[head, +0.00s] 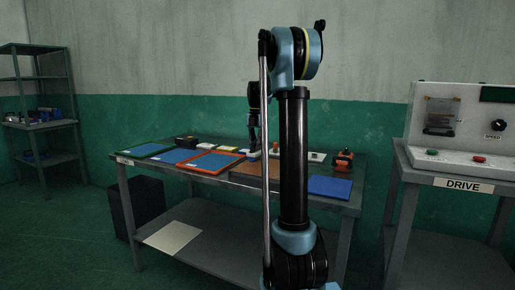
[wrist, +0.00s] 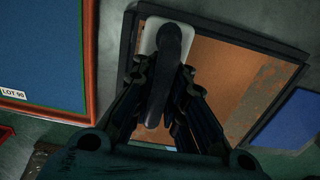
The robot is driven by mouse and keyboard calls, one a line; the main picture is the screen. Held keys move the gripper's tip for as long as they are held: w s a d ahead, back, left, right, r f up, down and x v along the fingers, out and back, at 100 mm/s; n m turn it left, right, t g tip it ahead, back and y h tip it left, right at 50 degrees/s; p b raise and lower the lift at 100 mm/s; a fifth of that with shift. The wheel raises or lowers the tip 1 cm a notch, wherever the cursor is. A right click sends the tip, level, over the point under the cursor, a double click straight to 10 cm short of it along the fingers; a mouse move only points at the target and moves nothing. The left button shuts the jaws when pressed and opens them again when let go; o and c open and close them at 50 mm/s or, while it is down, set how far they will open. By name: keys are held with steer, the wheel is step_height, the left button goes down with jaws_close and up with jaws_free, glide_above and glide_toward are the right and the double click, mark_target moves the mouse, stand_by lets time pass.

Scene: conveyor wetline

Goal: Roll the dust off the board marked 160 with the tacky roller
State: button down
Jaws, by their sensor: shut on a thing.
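My gripper (wrist: 165,78) is shut on a dark handle in the wrist view. The handle belongs to a tool with a pale, rounded head (wrist: 151,38), which looks like the tacky roller. The tool is over the upper left part of a copper-brown board (wrist: 220,75) in a dark frame. Grey speckled patches show on the board's right side. I cannot tell whether the roller touches the board. No 160 mark is readable. In the head view my gripper (head: 254,142) points down above the bench, and the brown board (head: 262,169) is partly hidden by my arm.
A blue panel in an orange frame, labelled LOT 90 (wrist: 13,94), lies left of the board. A blue pad (head: 330,187) lies to the right. A green-framed blue panel (head: 140,151), a dark box (head: 185,141) and an orange-topped device (head: 344,158) are on the bench (head: 350,203).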

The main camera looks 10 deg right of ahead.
steer(key=shift+w+a, duration=0.55)
steer(key=shift+a, duration=0.2)
steer(key=shift+w+a, duration=0.5)
steer(key=shift+a, duration=0.2)
steer(key=shift+s+d, duration=0.75)
steer(key=shift+d, duration=0.3)
steer(key=shift+s+d, duration=0.75)
steer(key=shift+d, duration=0.25)
steer(key=shift+w+a, duration=0.75)
steer(key=shift+a, duration=0.25)
steer(key=shift+w+a, duration=0.75)
steer(key=shift+a, duration=0.25)
steer(key=shift+s+d+f, duration=0.1)
steer(key=shift+s+d, duration=0.65)
steer(key=shift+d, duration=0.3)
steer(key=shift+r, duration=3.05)
